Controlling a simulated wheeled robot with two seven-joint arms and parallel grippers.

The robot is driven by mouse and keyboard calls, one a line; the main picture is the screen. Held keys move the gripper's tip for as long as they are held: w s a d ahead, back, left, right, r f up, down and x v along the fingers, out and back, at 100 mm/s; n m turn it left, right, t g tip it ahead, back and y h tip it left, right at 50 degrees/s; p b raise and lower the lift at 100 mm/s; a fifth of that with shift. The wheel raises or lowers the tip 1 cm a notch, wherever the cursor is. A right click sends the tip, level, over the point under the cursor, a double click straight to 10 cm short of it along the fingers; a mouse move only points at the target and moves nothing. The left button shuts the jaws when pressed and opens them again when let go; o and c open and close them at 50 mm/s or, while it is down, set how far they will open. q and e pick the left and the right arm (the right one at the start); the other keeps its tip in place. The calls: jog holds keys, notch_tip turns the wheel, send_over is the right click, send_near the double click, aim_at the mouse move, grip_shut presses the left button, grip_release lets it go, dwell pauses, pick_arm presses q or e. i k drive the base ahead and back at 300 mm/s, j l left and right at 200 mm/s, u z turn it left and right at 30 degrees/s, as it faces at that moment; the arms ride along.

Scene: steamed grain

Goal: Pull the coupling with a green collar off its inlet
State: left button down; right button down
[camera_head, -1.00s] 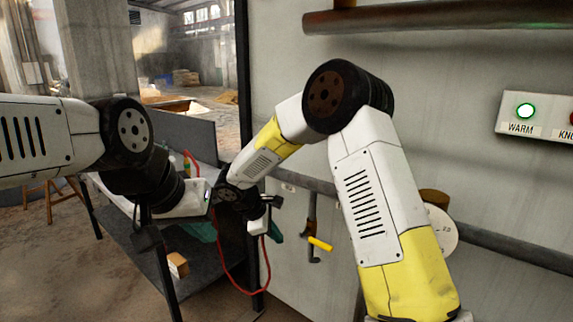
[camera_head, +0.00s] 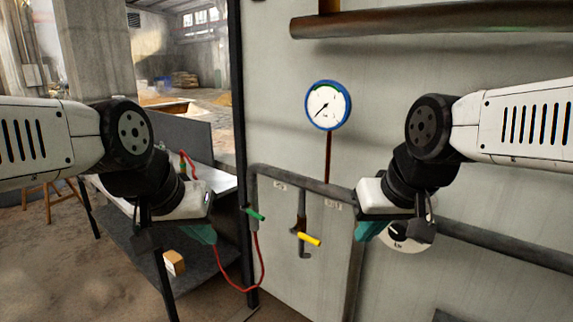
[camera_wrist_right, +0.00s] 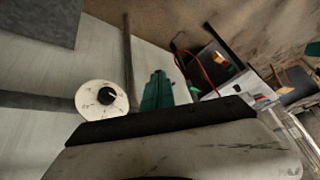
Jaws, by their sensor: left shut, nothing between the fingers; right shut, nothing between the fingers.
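A green handle or collar (camera_head: 255,214) shows on the pipe left of centre, with a red hose (camera_head: 262,265) hanging in a loop below it. I cannot tell whether this green part is the coupling's collar. Another red hose end with a green part (camera_head: 183,166) rises above the bench at the left. My left gripper (camera_head: 203,234) has teal fingers, shut and empty, left of the green part and apart from it. My right gripper (camera_head: 367,230) is right of the yellow handle, shut and empty; its teal fingers also show in the right wrist view (camera_wrist_right: 157,92).
A yellow-handled valve (camera_head: 309,239) hangs from the grey pipe (camera_head: 300,180) between my grippers. A blue-rimmed gauge (camera_head: 328,105) is above. A white dial (camera_wrist_right: 104,107) is beside my right gripper. A dark bench (camera_head: 215,262) stands left, with a small box (camera_head: 174,263).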

aim_at(183, 164)
jog(key=u, duration=0.8)
jog(key=i+u, duration=0.15)
jog(key=i, duration=0.4)
jog(key=i+u, duration=0.1)
jog(key=i, duration=0.45)
jog(key=i+l+u, duration=0.15)
jog(key=i, duration=0.35)
jog(key=i+l+u, duration=0.1)
jog(key=i, duration=0.45)
jog(key=i+l+u, duration=0.15)
jog(key=i, duration=0.4)
